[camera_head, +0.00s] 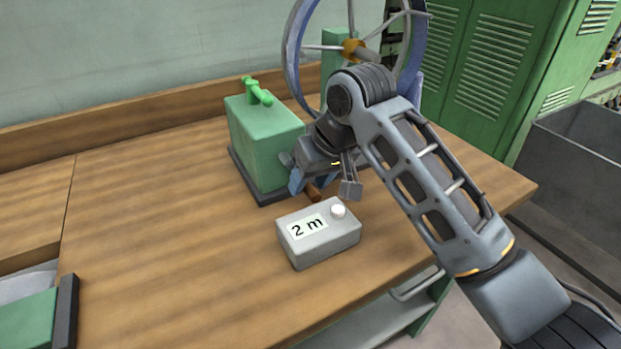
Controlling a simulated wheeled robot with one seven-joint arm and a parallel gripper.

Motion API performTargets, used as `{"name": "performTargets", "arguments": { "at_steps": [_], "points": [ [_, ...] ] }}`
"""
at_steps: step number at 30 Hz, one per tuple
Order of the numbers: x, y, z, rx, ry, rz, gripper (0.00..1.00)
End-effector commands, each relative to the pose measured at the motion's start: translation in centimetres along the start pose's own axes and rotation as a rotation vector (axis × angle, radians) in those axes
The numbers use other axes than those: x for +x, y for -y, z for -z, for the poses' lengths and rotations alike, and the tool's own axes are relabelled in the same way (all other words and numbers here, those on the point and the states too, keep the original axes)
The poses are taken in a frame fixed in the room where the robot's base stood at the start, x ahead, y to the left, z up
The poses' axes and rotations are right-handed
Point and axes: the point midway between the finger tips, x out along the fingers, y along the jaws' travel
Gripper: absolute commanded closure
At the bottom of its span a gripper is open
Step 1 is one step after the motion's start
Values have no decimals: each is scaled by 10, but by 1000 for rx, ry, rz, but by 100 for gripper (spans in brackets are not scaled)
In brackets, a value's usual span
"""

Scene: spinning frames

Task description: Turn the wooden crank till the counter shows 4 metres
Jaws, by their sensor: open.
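The counter (325,245) is a small grey box with a white knob on top, standing on the bench in front of the green machine. Its display reads "2 m". The brown wooden crank handle (314,193) shows just behind the counter, partly hidden by my gripper. My gripper (325,187) is open, with one finger to each side of the handle in this view. I cannot tell whether either finger touches it. The large spoked wheel (291,45) stands behind my arm, partly covered by it.
The green machine block (262,135) on a dark base stands left of my gripper. The wooden bench (150,220) is clear on the left. Green lockers (495,65) stand behind at the right, with a grey bin (580,150) beside them. A green object (25,320) lies at the lower left.

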Motion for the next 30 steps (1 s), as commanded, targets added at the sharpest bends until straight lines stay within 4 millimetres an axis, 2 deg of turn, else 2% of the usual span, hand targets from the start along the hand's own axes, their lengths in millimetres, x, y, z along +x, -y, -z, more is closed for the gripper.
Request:
{"name": "performTargets", "arguments": {
  "at_steps": [7, 22, 30],
  "points": [
    [1, 0, 0, 0, 0, 0, 52],
    [0, 0, 0, 1, -2, -1, 99],
    [0, -1, 1, 3, -5, -1, 100]
  ]
}}
